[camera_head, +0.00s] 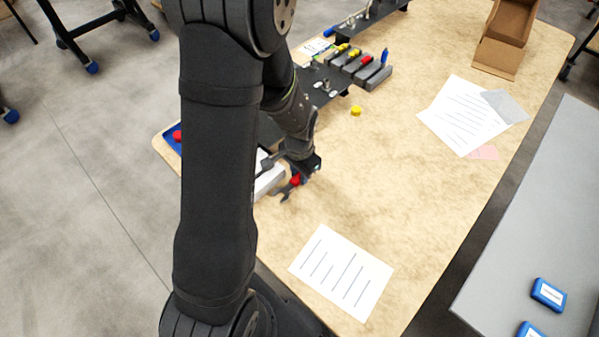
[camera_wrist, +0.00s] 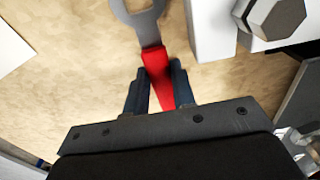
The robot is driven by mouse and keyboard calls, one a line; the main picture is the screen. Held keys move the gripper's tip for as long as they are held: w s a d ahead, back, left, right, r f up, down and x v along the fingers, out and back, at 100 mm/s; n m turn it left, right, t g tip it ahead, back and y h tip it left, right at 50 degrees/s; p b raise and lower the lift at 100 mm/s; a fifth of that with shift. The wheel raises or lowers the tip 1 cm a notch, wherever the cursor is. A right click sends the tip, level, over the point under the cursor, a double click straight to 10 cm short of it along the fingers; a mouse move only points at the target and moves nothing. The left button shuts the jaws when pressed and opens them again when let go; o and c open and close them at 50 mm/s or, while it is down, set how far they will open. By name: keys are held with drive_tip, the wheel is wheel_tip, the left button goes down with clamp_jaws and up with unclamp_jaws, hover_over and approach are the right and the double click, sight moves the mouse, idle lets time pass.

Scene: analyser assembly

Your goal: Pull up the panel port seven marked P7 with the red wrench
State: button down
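The red wrench (camera_wrist: 158,70) has a red handle and a grey open-ended head. In the wrist view its handle lies between the two fingers of my gripper (camera_wrist: 160,88), which look closed against its sides. The head points away from me, over the tan tabletop. In the head view a bit of red handle (camera_head: 295,181) shows at my gripper (camera_head: 300,172), low over the table's left side. A large grey hex head (camera_wrist: 275,17) sits by a white block (camera_wrist: 212,30), right of the wrench. No P7 mark is readable, and my arm hides part of the panel.
Dark panels with fittings (camera_head: 325,85) stand along the table's left side. A rack with coloured-handled tools (camera_head: 362,68) is behind. A yellow cap (camera_head: 355,111) lies alone. Papers (camera_head: 342,273) and a cardboard box (camera_head: 503,38) lie on the table; its middle is clear.

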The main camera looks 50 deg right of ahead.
drive_tip(key=shift+d+r, duration=0.25)
drive_tip(key=shift+r, duration=0.75)
drive_tip(key=shift+d+r, duration=0.25)
drive_tip(key=shift+r, duration=0.75)
drive_tip(key=shift+d+r, duration=0.25)
drive_tip(key=shift+r, duration=0.75)
drive_tip(key=w+d+r+m, duration=0.2)
drive_tip(key=d+m, duration=0.3)
drive_tip(key=d, duration=0.2)
drive_tip(key=w+d+r+m, duration=0.2)
drive_tip(key=d+m, duration=0.3)
drive_tip(key=d, duration=0.3)
drive_tip(key=shift+w+r, duration=0.4)
drive_tip(key=shift+r, duration=0.25)
drive_tip(key=w+f, duration=0.1)
drive_tip(key=w+a+f, duration=0.1)
drive_tip(key=f, duration=0.1)
drive_tip(key=shift+a, duration=0.2)
